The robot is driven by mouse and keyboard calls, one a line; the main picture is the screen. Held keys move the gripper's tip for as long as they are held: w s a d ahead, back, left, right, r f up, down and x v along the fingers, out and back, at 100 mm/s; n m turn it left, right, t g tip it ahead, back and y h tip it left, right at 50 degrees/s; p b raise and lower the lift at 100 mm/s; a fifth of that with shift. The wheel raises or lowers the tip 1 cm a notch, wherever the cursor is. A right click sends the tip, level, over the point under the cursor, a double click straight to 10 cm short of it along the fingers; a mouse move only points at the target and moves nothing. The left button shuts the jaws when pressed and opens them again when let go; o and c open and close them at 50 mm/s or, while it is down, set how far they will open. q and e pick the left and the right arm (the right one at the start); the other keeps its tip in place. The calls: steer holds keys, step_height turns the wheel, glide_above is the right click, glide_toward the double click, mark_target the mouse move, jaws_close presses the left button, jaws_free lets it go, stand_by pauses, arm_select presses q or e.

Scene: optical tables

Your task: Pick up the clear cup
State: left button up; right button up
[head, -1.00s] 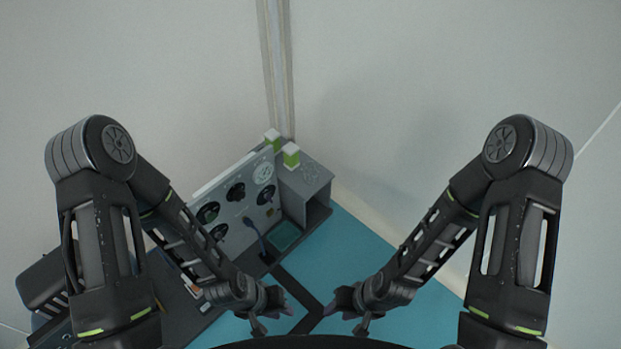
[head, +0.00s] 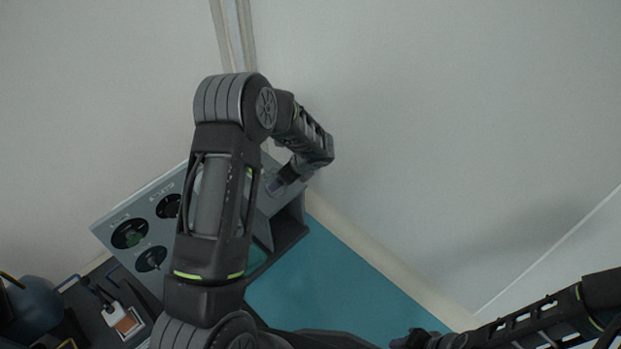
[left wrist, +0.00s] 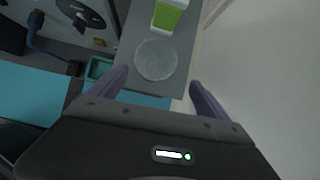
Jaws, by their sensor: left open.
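The clear cup (left wrist: 155,60) shows in the left wrist view as a pale round see-through shape on top of the grey box unit (left wrist: 184,66). In the head view I cannot make out the cup near my left arm. My left gripper (left wrist: 157,82) is open, with its two purple-grey fingers on either side below the cup in the left wrist view. Nothing is between the fingertips. In the head view my left gripper (head: 283,181) is over the box unit (head: 291,222). My right gripper (head: 408,340) is at the bottom edge, only partly visible.
A green and white block (left wrist: 168,16) stands just beyond the cup. A grey panel with black dials (head: 130,234) adjoins the box unit at left. A blue mat (head: 325,285) lies clear in front. The wall (head: 400,130) rises close behind.

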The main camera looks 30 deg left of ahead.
mark_target(282, 195)
arm_select(q)
steer(key=shift+s+a+r+m, duration=0.1)
steer(key=shift+s+a+m, duration=0.25)
steer(key=shift+s, duration=0.15)
steer(key=shift+b+x, duration=0.35)
steer(key=shift+x, duration=0.6)
steer(key=shift+a+f, duration=0.25)
steer(key=shift+f, duration=0.05)
steer(key=shift+f, duration=0.1)
steer(key=b+x, duration=0.2)
steer(key=x, duration=0.2)
steer(key=shift+f, duration=0.15)
steer(key=shift+w+a+f, duration=0.15)
steer(key=shift+a+f, duration=0.15)
